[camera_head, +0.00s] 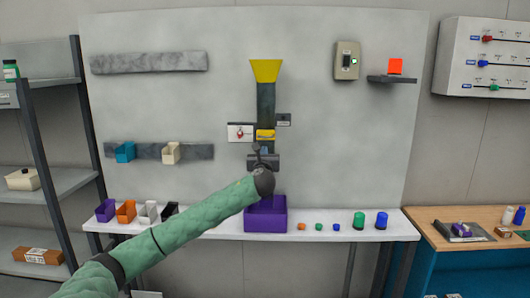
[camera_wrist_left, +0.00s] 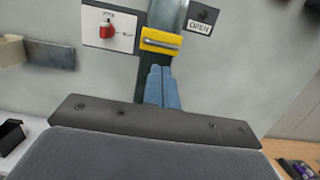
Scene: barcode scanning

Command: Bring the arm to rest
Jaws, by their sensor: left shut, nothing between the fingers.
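My left arm, in a green sleeve, reaches from the lower left to the middle of the wall panel in the head view. My left gripper (camera_head: 264,150) is at its end, in front of the dark chute below the yellow funnel (camera_head: 266,70). In the left wrist view the blue fingers of the left gripper (camera_wrist_left: 160,86) are together and empty. They point at the chute just below a yellow flap with a grey handle (camera_wrist_left: 161,41). I cannot tell whether they touch the chute. My right gripper is not in view.
A purple bin (camera_head: 265,222) stands on the white shelf (camera_head: 335,232) below my gripper. Small coloured cubes and green and blue cylinders stand right of it. Several small open boxes (camera_head: 126,212) stand at the left. A sign reading OPEN (camera_wrist_left: 200,27) is beside the flap.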

